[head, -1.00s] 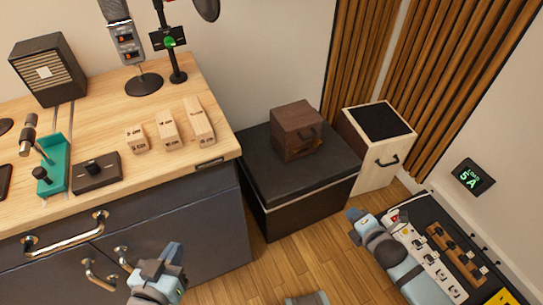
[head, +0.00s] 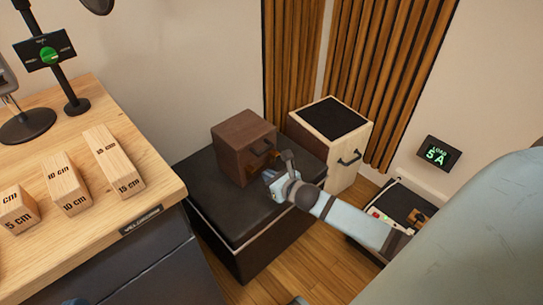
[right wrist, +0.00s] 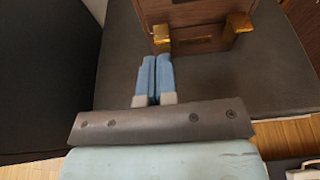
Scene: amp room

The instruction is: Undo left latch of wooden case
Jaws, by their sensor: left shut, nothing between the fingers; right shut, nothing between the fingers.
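The dark brown wooden case (head: 240,143) sits on a black padded box. Its lower front shows in the right wrist view (right wrist: 190,14), with a gold left latch (right wrist: 161,38) and a gold right latch (right wrist: 238,27). My right gripper (head: 270,176) is at the case's front and partly hides it. In the right wrist view its blue fingers (right wrist: 156,62) are together and empty, their tips just below the left latch. I cannot tell whether they touch it. Only a sliver of my left gripper (head: 75,301) shows at the bottom edge, away from the case.
The black padded box (head: 230,215) bears the case. A pale cabinet (head: 350,140) with a black top stands close on the right. A wooden desk (head: 158,190) with several labelled blocks is on the left. A power panel (head: 405,205) lies at the right.

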